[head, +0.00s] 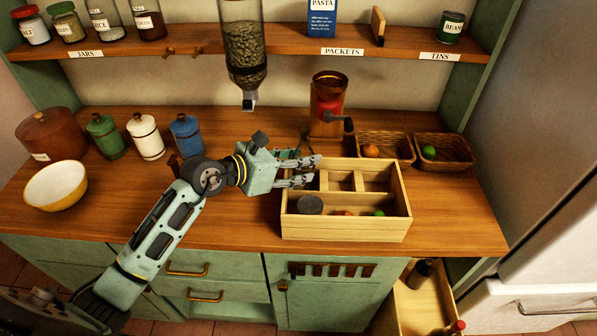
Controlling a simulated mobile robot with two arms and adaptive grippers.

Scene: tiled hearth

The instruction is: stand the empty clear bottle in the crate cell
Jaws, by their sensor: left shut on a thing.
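The pale wooden crate (345,229) stands on the counter, split by dividers into a wide front part and several small cells at the back. My left gripper (312,171) reaches in from the left over the crate's back left corner, fingers pointing right. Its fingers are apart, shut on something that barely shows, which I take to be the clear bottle. The bottle's outline and tilt cannot be made out, nor whether it touches the crate. My right gripper is not in view.
The crate's front part holds a dark round thing (310,205) and a green fruit (379,213). A grinder (327,100) stands behind, two wicker baskets (443,165) to the right. A bean dispenser (245,50) hangs above.

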